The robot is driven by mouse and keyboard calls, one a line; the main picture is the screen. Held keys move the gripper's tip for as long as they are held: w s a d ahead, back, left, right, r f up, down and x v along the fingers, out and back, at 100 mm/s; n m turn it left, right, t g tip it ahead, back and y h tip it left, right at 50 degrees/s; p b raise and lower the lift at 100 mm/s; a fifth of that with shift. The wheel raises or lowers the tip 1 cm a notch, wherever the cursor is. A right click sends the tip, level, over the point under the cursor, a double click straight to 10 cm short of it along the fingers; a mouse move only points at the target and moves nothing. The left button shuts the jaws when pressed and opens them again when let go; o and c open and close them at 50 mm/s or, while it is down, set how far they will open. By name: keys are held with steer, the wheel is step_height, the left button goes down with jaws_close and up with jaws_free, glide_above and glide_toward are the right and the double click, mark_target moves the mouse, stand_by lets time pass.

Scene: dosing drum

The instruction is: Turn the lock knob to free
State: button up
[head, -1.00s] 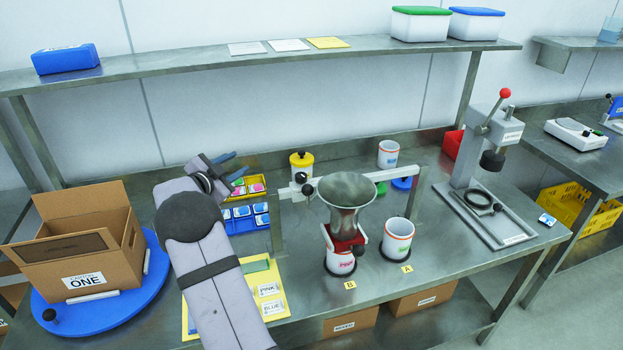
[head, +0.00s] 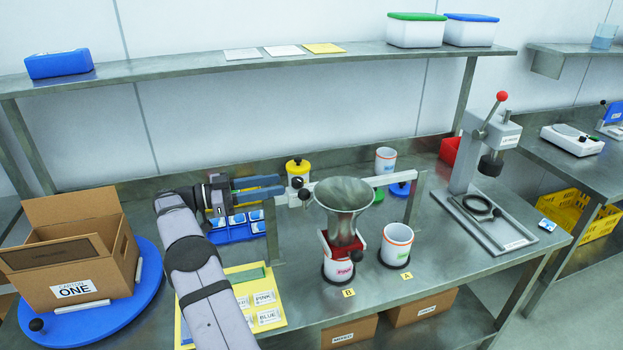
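The dosing funnel (head: 345,195) is a grey metal hopper on a pale crossbar (head: 374,177) above the bench. A small black knob (head: 305,193) sits on the crossbar left of the funnel, with another dark round part close by; I cannot tell its turned position. My gripper (head: 283,187) points right, its two blue-grey fingers apart with a gap between them. The fingertips are just left of the knob; I cannot tell whether they touch it. Nothing shows held between them.
A white cup (head: 338,270) stands under the funnel at label B, another cup (head: 397,243) at label A. A blue tray (head: 235,230) lies below my gripper. A carton (head: 75,250) sits on a blue turntable (head: 150,280) at left.

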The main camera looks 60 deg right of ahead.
mark_target(312, 186)
steer(key=p+x, duration=0.3)
steer(key=x, duration=0.7)
steer(key=shift+p, duration=0.4)
steer(key=shift+s+d, duration=0.45)
steer(key=c, duration=0.8)
